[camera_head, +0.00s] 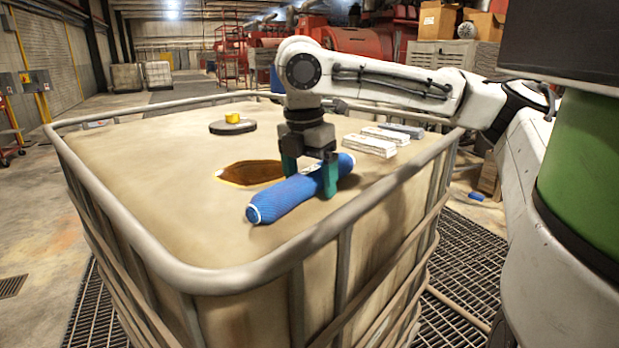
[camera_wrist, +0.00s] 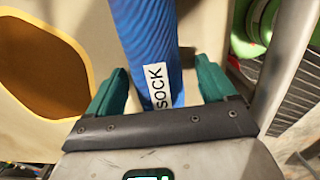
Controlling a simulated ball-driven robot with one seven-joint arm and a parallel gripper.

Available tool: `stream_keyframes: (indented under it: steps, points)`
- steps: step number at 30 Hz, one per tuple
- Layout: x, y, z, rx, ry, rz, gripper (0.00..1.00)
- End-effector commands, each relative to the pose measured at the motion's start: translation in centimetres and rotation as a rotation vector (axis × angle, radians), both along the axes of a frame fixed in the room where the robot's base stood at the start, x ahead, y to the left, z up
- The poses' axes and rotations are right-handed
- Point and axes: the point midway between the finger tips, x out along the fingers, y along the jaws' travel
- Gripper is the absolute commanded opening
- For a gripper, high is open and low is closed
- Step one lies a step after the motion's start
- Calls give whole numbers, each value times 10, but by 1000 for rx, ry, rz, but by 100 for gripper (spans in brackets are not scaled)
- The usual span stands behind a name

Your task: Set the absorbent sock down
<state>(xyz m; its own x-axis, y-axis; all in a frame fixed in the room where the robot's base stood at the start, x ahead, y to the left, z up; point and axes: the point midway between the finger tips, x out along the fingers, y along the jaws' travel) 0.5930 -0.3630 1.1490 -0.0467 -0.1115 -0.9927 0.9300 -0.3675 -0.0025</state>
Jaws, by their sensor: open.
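The absorbent sock (camera_head: 295,195) is a blue, tube-shaped roll with pale ends. It lies on the top of the caged tote (camera_head: 150,170), close to the front right rim. My gripper (camera_head: 309,178) is above it, with its green fingers on either side of the sock. In the wrist view the sock (camera_wrist: 150,50) shows a white label reading SOCK, and the gripper's fingers (camera_wrist: 160,88) stand apart with visible gaps to the sock. The sock's underside is hidden.
A dark round lid with a yellow cap (camera_head: 232,124) sits farther back. Several pale wrapped bars (camera_head: 371,145) lie behind right. The tote's metal rail (camera_head: 240,278) edges the top.

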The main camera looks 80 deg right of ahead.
Motion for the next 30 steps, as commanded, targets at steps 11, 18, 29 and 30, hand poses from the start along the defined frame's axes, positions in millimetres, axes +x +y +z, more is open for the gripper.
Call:
stream_keyframes:
  steps: [11, 18, 29, 30]
  points:
    - [4, 7, 67, -2, -2, 0, 84]
    - [5, 11, 106, -2, 0, -1, 84]
    - [5, 13, 119, -1, 1, 0, 84]
    - [5, 13, 119, -1, 0, 0, 84]
